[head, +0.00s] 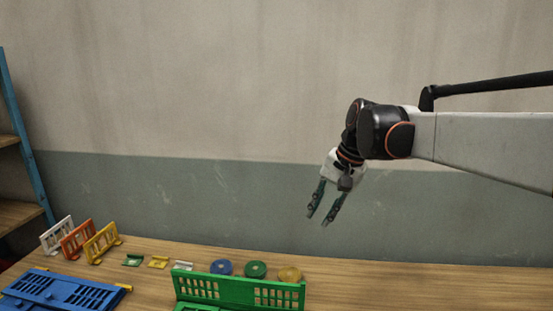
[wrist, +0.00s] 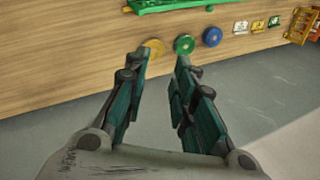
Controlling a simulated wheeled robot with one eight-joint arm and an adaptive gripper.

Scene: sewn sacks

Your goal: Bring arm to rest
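My gripper (head: 318,219) hangs from my arm, which reaches in from the right in the head view. It is in the air above the back edge of the wooden table (head: 350,275), and its fingers point down and slightly left. In the wrist view the two dark green fingers of my gripper (wrist: 161,75) are apart with nothing between them. It touches nothing that I can see.
On the table are a green slotted panel (head: 240,290), blue panels (head: 65,288), blue (head: 221,267), green (head: 255,269) and yellow (head: 289,274) discs, small clips (head: 158,262), and white, orange and yellow frames (head: 102,242). A blue-posted shelf (head: 22,135) stands left. The air around my gripper is clear.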

